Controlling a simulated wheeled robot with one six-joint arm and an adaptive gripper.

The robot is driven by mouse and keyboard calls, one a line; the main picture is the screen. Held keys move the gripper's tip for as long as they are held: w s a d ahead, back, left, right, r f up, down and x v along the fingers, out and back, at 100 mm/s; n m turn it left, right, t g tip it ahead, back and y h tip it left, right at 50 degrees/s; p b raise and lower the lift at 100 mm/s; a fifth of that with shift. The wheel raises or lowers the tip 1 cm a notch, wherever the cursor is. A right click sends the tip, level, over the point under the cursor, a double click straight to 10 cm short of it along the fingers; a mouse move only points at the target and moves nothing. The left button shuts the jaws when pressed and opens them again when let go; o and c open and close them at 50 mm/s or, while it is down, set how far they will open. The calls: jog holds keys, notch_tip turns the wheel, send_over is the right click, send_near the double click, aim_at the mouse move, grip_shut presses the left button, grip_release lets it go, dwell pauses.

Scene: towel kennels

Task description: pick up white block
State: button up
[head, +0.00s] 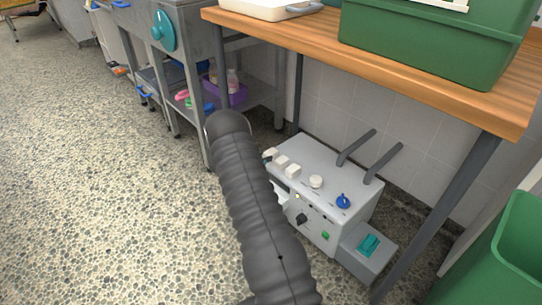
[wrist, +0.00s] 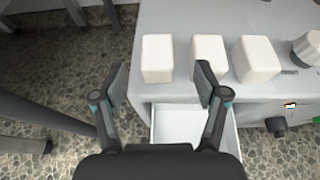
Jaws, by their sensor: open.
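Three white blocks stand in a row on top of a grey control box. In the wrist view they are a left block (wrist: 158,58), a middle block (wrist: 208,53) and a right block (wrist: 255,58). My gripper (wrist: 160,80) is open and empty, its fingers spread to either side of the left block's near side in the picture. The right fingertip overlaps the lower part of the middle block. I cannot tell contact or height.
The control box (head: 325,165) stands on the floor under a wooden table (head: 400,58). It has a white knob (head: 316,181), a blue knob (head: 343,201), two dark upright bars and an open white drawer (wrist: 172,128). A green bin (head: 500,260) stands at right. Floor at left is clear.

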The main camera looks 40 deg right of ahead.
aim_at(270, 152)
jog(key=shift+x, duration=2.65)
jog(key=shift+w+a+f, duration=0.1)
jog(key=shift+w, duration=0.1)
jog(key=shift+c, duration=0.3)
grip_shut()
